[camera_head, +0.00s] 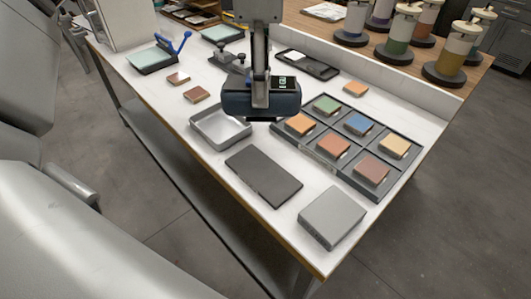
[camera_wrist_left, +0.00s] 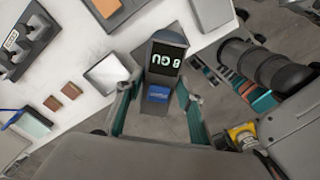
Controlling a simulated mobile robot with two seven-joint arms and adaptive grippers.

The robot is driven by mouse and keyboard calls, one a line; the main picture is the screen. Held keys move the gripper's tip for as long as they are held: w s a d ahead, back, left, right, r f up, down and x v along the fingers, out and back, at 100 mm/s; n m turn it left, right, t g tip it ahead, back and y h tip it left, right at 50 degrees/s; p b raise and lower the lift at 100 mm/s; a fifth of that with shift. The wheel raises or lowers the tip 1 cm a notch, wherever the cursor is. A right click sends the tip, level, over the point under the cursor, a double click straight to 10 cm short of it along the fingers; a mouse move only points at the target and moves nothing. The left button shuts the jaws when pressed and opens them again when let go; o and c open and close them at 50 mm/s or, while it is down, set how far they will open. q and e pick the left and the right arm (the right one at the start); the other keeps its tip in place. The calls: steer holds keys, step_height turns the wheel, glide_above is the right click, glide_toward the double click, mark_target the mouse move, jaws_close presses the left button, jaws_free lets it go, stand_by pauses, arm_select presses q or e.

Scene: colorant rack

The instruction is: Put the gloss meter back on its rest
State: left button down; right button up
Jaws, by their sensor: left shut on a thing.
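The gloss meter (camera_head: 261,103) is a dark blue-black block with a lit display on top. My left gripper (camera_head: 262,97) comes down from above, shut on it, and holds it over the back edge of the shallow open tray (camera_head: 220,142). In the left wrist view the meter (camera_wrist_left: 166,60) sits between the fingers of my left gripper (camera_wrist_left: 157,105), its digits lit and a blue label below. I cannot tell for sure which thing is its rest. A dark flat pad (camera_head: 264,176) lies bare in front, and a dark recessed tray (camera_head: 307,64) lies behind. My right gripper is not in view.
A dark rack (camera_head: 322,157) with several coloured tiles stands right of the meter. A light grey block (camera_head: 332,217) is at the front corner. Two small brown tiles (camera_head: 196,94) lie left, near a green plate with a blue handle (camera_head: 151,60). Colorant canisters (camera_head: 452,60) stand behind.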

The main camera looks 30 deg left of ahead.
arm_select(q)
step_height(320, 180, down, 17)
steer(key=shift+r+b, duration=0.15)
steer(key=shift+b, duration=0.55)
steer(key=c, duration=1.3)
jaws_free()
steer(key=shift+f, duration=0.2)
steer(key=shift+r, duration=0.15)
step_height(320, 180, up, 12)
steer(key=shift+r+p, duration=0.1)
steer(key=shift+p, duration=0.35)
